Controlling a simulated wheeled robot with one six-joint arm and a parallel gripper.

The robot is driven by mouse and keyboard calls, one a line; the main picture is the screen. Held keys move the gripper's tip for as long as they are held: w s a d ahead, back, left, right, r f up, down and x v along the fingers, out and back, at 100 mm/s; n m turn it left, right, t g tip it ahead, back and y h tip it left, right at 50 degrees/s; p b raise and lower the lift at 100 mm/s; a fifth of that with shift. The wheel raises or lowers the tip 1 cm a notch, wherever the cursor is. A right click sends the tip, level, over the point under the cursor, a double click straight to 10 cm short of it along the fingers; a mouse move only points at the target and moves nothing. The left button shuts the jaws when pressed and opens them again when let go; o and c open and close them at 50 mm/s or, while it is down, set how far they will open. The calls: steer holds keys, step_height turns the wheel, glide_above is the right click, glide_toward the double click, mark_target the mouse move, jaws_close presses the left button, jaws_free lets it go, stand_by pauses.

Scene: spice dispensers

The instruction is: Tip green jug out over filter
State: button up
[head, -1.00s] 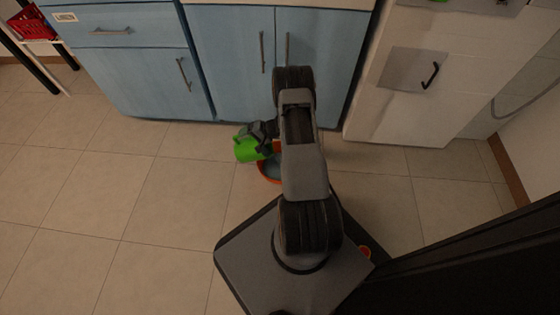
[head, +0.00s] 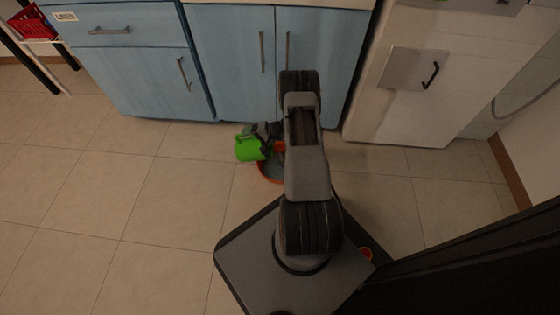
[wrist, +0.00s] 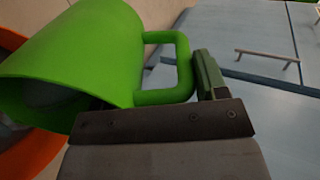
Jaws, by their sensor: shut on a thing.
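The green jug (head: 249,149) is held off to the left of my arm in the head view. In the wrist view the jug (wrist: 85,50) is tilted, its wide mouth facing lower left toward an orange rim. My gripper (head: 264,132) is shut on the jug's handle; its fingers (wrist: 208,80) show beside the handle in the wrist view. An orange round vessel with a grey-blue inside (head: 268,178) is below and right of the jug, partly hidden by my arm. I cannot tell whether this is the filter. A grey shape shows inside the jug's mouth.
Blue cabinets (head: 235,60) stand behind, with a white cabinet (head: 405,95) to their right. A red basket (head: 34,24) is at the far left. The tiled floor (head: 130,215) is clear on the left.

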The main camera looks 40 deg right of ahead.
steer(key=shift+s+d+t+y, duration=0.4)
steer(key=shift+s+t, duration=0.05)
steer(key=shift+t, duration=0.05)
